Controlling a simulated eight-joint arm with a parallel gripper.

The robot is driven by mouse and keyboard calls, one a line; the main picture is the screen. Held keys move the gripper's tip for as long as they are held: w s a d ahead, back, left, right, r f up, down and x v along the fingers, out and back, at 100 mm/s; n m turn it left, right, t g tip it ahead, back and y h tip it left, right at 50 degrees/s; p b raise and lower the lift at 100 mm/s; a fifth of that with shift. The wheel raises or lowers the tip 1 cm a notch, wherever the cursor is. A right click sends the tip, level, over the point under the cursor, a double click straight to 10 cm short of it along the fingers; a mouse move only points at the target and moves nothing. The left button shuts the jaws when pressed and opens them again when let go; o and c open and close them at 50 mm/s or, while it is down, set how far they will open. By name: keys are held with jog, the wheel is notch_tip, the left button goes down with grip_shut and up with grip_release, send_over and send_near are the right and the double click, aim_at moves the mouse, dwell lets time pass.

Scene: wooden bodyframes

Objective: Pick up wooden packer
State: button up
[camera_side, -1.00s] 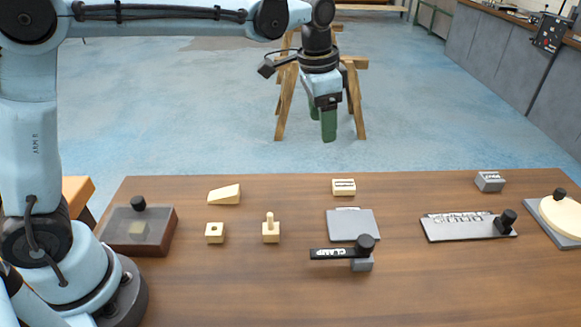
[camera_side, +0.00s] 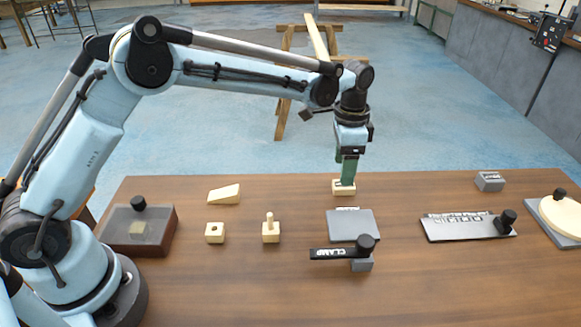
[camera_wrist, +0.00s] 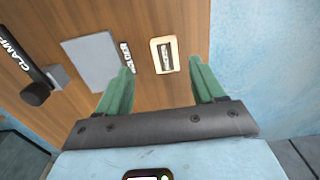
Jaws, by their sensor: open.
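A small pale wooden block with dark marking on top, apparently the wooden packer (camera_side: 338,190), lies near the table's far edge. My gripper (camera_side: 347,184) points down over it, its green fingers covering part of the block in the side view. In the wrist view the block (camera_wrist: 164,55) shows between and beyond the open fingers of my gripper (camera_wrist: 160,67), nothing held. I cannot tell whether the fingertips touch it.
A grey plate (camera_side: 353,226) and a black clamp (camera_side: 335,253) stand in front of the block. A wooden wedge (camera_side: 224,195), a holed block (camera_side: 215,232) and a pegged block (camera_side: 271,233) are to the left. A grey block (camera_side: 489,181) is far right.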

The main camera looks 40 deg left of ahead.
aim_at(338, 189)
jog(key=shift+w+a+f, duration=0.1)
jog(key=shift+w+f, duration=0.1)
jog(key=shift+f, duration=1.15)
jog(key=shift+w+f, duration=0.15)
jog(key=shift+f, duration=1.2)
jog(key=c, duration=1.1)
jog(key=shift+r, duration=0.1)
